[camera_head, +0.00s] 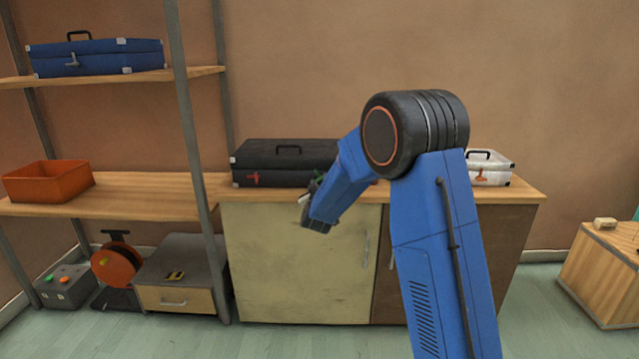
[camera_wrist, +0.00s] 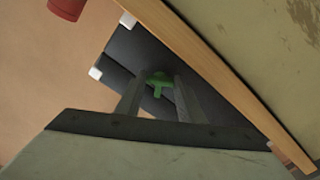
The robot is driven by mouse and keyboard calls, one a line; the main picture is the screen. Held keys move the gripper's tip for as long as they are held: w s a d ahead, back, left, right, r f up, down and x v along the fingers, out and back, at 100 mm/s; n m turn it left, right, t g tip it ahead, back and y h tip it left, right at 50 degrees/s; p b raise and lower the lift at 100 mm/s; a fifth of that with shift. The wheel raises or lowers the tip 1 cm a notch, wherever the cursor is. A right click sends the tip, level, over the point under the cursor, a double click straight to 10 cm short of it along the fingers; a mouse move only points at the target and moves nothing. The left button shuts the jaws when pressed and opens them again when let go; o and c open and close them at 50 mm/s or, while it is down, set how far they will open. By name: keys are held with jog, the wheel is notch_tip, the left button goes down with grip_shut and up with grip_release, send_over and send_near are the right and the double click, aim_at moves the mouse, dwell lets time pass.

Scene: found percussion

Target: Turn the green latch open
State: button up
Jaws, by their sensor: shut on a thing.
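A short green arm of the latch points down in the wrist view. In the head view my gripper (camera_head: 311,192) is at the front of the case, and my arm hides most of the latch.
A red latch (camera_head: 253,178) is on the same case's left front. The counter's wooden edge (camera_wrist: 220,75) runs close beside my gripper. A red object (camera_wrist: 66,8) stands nearby. A white case (camera_head: 490,168) is to the right; shelves with a blue case (camera_head: 95,58) are left.

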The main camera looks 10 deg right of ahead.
jog(key=n, duration=1.1)
jog(key=shift+f+n, duration=0.1)
jog(key=shift+n, duration=0.2)
dwell(0.4)
jog(key=o, duration=1.1)
jog(key=shift+a, duration=0.1)
jog(key=shift+c, duration=0.2)
jog(key=shift+s, duration=0.1)
jog(key=v, duration=1.7)
jog(key=shift+s, duration=0.15)
